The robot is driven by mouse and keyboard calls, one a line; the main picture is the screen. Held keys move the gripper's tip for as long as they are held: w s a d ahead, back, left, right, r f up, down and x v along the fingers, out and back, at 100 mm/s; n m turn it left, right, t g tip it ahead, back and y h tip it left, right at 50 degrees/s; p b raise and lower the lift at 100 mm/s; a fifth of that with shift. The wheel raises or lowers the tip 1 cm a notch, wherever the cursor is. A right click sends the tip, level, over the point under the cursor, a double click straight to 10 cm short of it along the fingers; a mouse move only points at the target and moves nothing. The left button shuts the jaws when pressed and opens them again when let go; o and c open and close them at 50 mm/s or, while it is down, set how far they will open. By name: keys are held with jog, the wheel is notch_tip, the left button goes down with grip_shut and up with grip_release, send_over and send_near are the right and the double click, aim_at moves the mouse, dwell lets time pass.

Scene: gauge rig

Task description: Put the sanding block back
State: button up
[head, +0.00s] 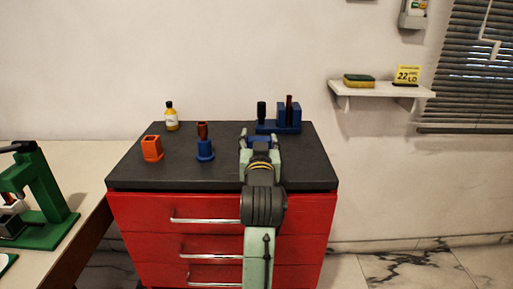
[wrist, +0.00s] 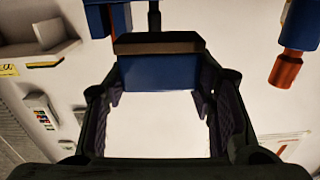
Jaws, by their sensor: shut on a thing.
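My gripper (head: 260,140) is over the back right part of the dark worktop, shut on a blue block (head: 260,145). In the wrist view the block (wrist: 160,72), blue with a brown layer along one face, spans between the fingertips (wrist: 160,88). I take it to be the sanding block. A blue stand (head: 289,118) is just behind my gripper, with a black-handled and a brown-handled piece upright at it. The wrist view shows part of the stand (wrist: 98,20) close beyond the block. I cannot tell whether the block touches it.
The worktop (head: 225,176) tops a red drawer cabinet (head: 150,215). A wall shelf (head: 375,90) holds a sponge (head: 359,81) and a yellow card (head: 407,75).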

jog(key=shift+w+a, duration=0.25)
jog(key=shift+w, duration=0.15)
jog(key=shift+w+f, duration=0.15)
jog(key=shift+f, duration=1.65)
jog(key=shift+f, duration=0.1)
jog(key=o, duration=1.2)
